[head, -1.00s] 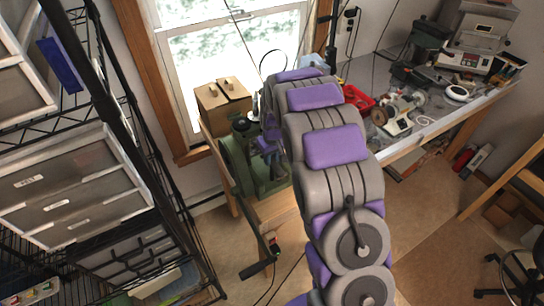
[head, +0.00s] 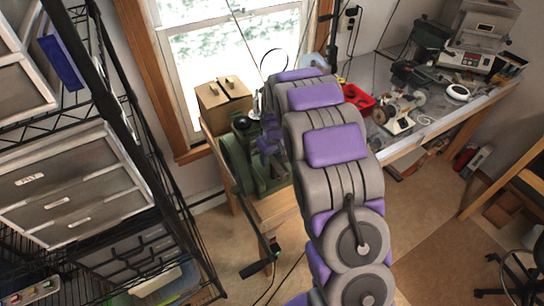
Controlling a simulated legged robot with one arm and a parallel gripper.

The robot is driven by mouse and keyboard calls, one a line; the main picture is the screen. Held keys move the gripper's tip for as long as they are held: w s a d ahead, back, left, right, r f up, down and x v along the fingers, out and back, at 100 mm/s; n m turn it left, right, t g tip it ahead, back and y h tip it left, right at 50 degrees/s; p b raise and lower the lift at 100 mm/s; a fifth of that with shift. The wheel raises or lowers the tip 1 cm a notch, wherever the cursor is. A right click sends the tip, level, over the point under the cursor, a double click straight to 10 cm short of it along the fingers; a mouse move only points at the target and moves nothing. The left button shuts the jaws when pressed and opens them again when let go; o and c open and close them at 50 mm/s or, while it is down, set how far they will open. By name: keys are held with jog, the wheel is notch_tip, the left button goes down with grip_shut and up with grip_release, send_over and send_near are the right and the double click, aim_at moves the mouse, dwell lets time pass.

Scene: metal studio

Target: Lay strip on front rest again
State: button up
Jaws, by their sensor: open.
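A green rolling mill (head: 238,163) with a black knob on top and a long crank handle stands on a wooden stand by the window. My arm reaches down to it from the right. The purple and dark end of my arm, with my gripper (head: 268,141), is right against the mill's right side and looks open. It is small, and its fingertips cannot be made out. I cannot make out the strip or the front rest; the mill's right side is partly hidden behind my arm.
A cardboard box (head: 223,101) sits behind the mill. A workbench (head: 437,124) with tools and a red tray (head: 357,98) is at the right. A black wire rack with drawers (head: 75,190) fills the left. Open floor (head: 440,215) lies at the lower right.

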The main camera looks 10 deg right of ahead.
notch_tip(320, 180, up, 17)
jog(key=s, duration=0.2)
jog(key=s+f+m+g+b, duration=0.1)
jog(key=s+f+b, duration=0.1)
jog(key=s, duration=1.2)
jog(key=s+f+m+g+b, duration=0.1)
jog(key=s+f+b, duration=0.1)
jog(key=s, duration=1.2)
jog(key=s+f+m+g+b, duration=0.1)
jog(key=s+b, duration=0.3)
jog(key=s, duration=1)
jog(key=shift+d+f+m, duration=0.3)
jog(key=shift+f, duration=0.1)
